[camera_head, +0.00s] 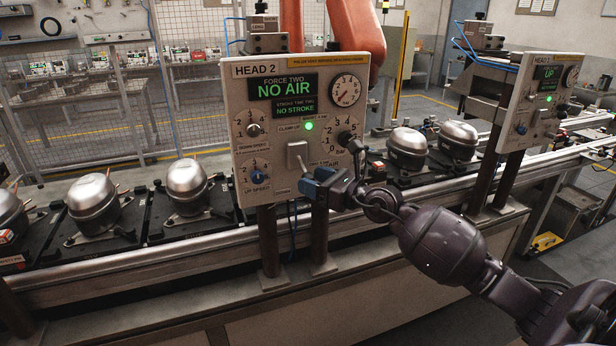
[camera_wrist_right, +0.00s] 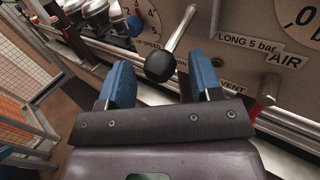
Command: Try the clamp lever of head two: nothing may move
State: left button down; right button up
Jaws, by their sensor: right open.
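The head two panel (camera_head: 240,95) stands in the middle of the head view. Its displays read FORCE TWO NO AIR and NO STROKE, and a green lamp (camera_head: 309,125) is lit. The clamp lever's pale plate (camera_head: 297,153) sits at the panel's lower middle. In the right wrist view the lever (camera_wrist_right: 181,30) is a metal rod ending in a black ball knob (camera_wrist_right: 160,67). My right gripper (camera_head: 312,188) is open in front of the panel. In the wrist view its blue fingers (camera_wrist_right: 162,78) stand either side of the knob; contact cannot be told. My left gripper is out of view.
A round gauge (camera_head: 347,90), a black air knob (camera_head: 346,138) and a blue speed knob (camera_head: 257,177) share the panel. Silver-topped compressors (camera_head: 187,178) sit on black pallets along the conveyor behind. The head three panel (camera_head: 541,90), reading UP, stands at the right.

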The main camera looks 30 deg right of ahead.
jog(key=shift+x, duration=1.05)
jog(key=shift+c, duration=0.3)
grip_shut()
